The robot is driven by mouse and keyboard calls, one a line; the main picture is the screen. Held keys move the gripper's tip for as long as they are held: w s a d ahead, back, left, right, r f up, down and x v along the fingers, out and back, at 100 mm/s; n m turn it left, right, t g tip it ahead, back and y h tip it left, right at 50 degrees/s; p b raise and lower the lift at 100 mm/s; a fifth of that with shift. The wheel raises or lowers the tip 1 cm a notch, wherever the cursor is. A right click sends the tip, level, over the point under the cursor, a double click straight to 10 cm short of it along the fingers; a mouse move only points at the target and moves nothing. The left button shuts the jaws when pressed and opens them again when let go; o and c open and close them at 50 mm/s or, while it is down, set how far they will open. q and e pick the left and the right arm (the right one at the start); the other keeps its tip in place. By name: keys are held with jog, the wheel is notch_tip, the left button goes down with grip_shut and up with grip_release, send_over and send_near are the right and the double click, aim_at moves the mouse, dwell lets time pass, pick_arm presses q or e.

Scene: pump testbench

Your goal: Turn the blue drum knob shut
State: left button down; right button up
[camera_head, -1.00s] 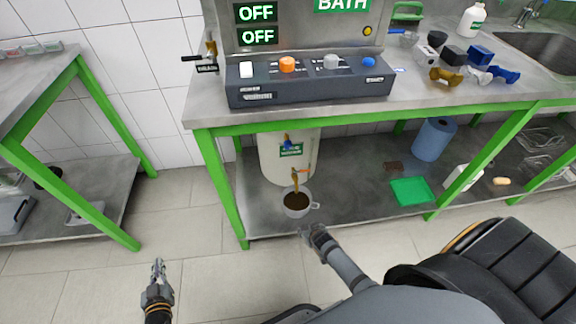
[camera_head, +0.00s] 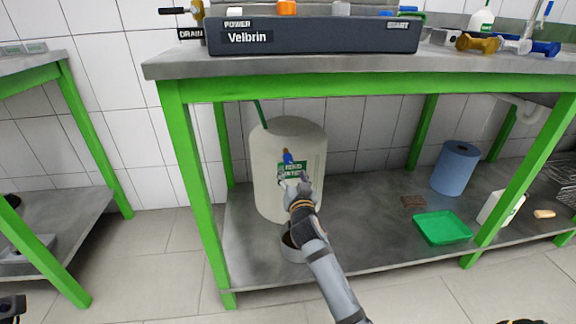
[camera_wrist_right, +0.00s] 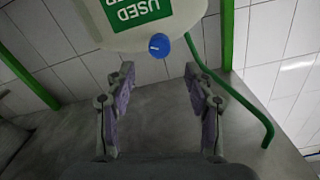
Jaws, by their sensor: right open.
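The white drum (camera_head: 262,165) with a green label stands on the lower shelf. Its blue knob (camera_head: 287,156) shows just above the label in the head view. My right gripper (camera_head: 294,178) is in front of the drum, just below the knob, and covers part of the label. In the right wrist view the blue knob (camera_wrist_right: 160,45) lies beyond the fingertips, about midway between them. The right gripper (camera_wrist_right: 159,80) is open with nothing between its fingers. The cup (camera_head: 290,246) under the drum is partly hidden by my right arm, and the tap is hidden.
A bench (camera_head: 340,90) with green legs overhangs the shelf. A green tray (camera_head: 442,228), a blue roll (camera_head: 455,168) and a white bottle (camera_head: 500,207) stand to the right. A green tube (camera_wrist_right: 235,95) runs beside the drum. The shelf between drum and tray is mostly clear.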

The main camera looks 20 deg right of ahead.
aim_at(289, 162)
jog(key=b+x, duration=0.3)
jog(key=x, duration=0.6)
jog(key=shift+w+f+b, duration=0.1)
jog(key=shift+f+b, duration=0.05)
jog(key=shift+b, duration=0.15)
jog(key=shift+w+d, duration=0.15)
jog(key=shift+w, duration=0.15)
grip_shut()
